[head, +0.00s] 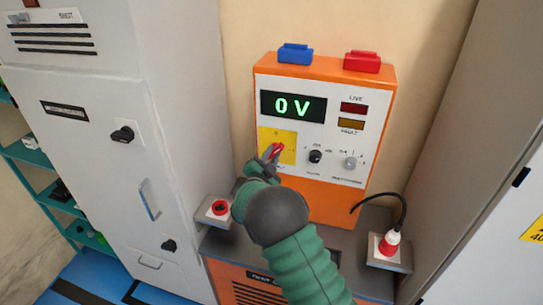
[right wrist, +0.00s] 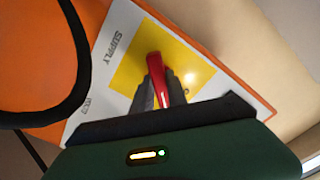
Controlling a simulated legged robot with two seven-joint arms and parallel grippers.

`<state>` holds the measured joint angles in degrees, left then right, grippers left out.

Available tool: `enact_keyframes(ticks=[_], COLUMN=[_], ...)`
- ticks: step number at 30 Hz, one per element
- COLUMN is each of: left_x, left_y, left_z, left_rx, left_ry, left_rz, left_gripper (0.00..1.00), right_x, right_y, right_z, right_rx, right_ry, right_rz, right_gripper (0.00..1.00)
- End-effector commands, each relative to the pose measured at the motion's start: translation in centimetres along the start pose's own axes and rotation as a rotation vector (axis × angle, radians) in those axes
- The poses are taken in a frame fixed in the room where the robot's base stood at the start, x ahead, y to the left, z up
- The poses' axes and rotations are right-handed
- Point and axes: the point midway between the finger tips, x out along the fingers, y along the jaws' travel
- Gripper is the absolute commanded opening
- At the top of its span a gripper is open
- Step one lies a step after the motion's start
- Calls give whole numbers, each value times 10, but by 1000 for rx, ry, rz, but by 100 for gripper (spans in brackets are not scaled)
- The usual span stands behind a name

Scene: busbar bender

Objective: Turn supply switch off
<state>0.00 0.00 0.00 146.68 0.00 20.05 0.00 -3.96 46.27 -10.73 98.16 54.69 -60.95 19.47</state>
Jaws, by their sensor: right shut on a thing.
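The red supply switch handle (head: 276,150) sits on a yellow plate (head: 288,156) at the lower left of the orange unit's white panel. My right gripper (head: 271,157) is shut on the red handle. In the right wrist view the red handle (right wrist: 158,68) stands between the grey fingers (right wrist: 160,92), in front of the yellow plate, with "SUPPLY" printed beside it. The handle's exact angle is partly hidden by the fingers. My left gripper is not in view.
The orange unit (head: 330,205) carries a blue block (head: 295,54) and a red block (head: 362,62) on top. A grey cabinet (head: 85,110) stands close on the left, another (head: 490,150) on the right.

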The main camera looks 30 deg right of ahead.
Motion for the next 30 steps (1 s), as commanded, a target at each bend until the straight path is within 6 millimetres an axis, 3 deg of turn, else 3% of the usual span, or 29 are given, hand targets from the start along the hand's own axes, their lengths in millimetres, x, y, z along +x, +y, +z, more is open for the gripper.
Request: enact_keyframes(ticks=[18, 30], left_x=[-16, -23], left_y=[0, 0], left_z=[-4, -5], left_rx=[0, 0], left_ry=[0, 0], left_rz=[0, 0], left_gripper=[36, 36], right_x=[-1, -2], right_y=[2, 3], right_z=[3, 4], right_rx=[-556, -741], right_ry=[-10, -11], right_rz=[3, 2], right_gripper=[0, 0])
